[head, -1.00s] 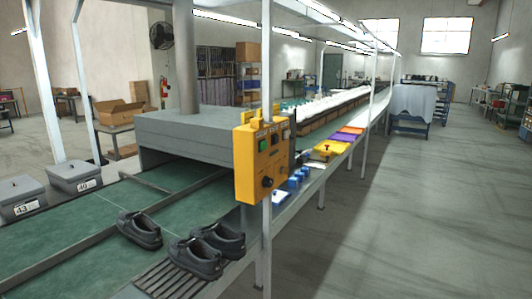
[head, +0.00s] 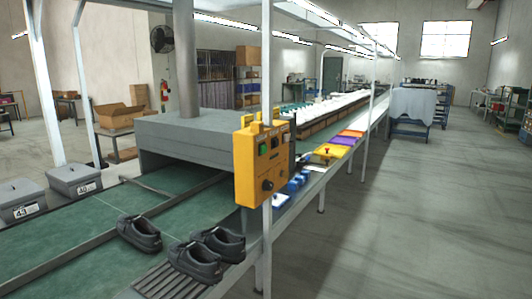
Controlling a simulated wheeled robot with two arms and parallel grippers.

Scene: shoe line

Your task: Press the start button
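A yellow control box (head: 246,179) is fixed to a white post in the middle of the head view. Its face carries a green button (head: 263,149), with a small reddish button (head: 275,143) to the right of it. A large black knob (head: 267,185) sits lower on the face. The labels on the box are too small to read, so I cannot tell which button is marked start. Neither of my grippers shows in the head view.
Dark shoes (head: 205,262) stand on the line in front of the box, beside a green belt (head: 75,247). A grey tunnel hood (head: 185,137) is behind it. Grey lidded bins (head: 75,178) stand at left. Coloured trays (head: 328,151) line the edge. The right floor (head: 420,220) is clear.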

